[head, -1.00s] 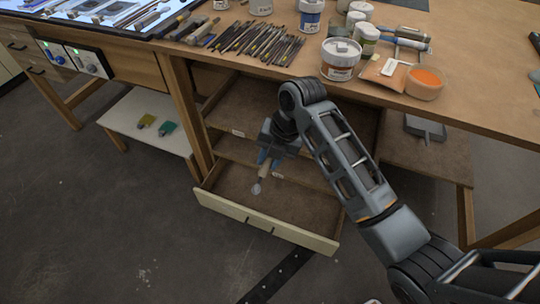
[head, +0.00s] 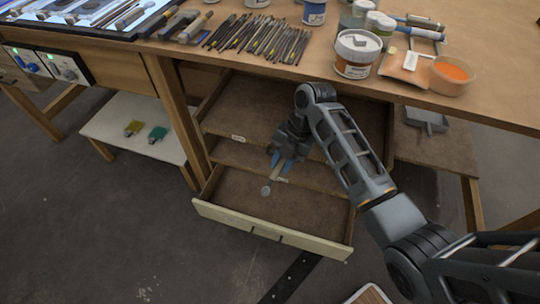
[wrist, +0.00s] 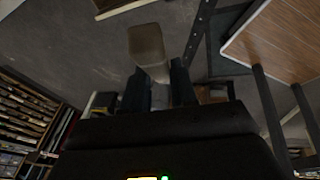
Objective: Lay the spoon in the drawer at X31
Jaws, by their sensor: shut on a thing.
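My gripper (head: 281,164) points down over the open lower drawer (head: 325,218), with its blue fingers near the drawer's back part. It is shut on the spoon; a small pale round end of the spoon (head: 265,190) shows below the fingers, over the drawer floor. I cannot tell whether it touches the floor. In the wrist view the spoon's pale beige handle (wrist: 147,45) sticks out between the dark fingers (wrist: 160,82). Small white tags show at the drawers, but I cannot read X31 on them.
An upper drawer (head: 250,102) is also open, behind my gripper. The workbench top (head: 200,62) above holds brushes (head: 262,38), jars and an orange pot (head: 452,76). A low white shelf (head: 110,122) stands left. The lower drawer looks otherwise empty.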

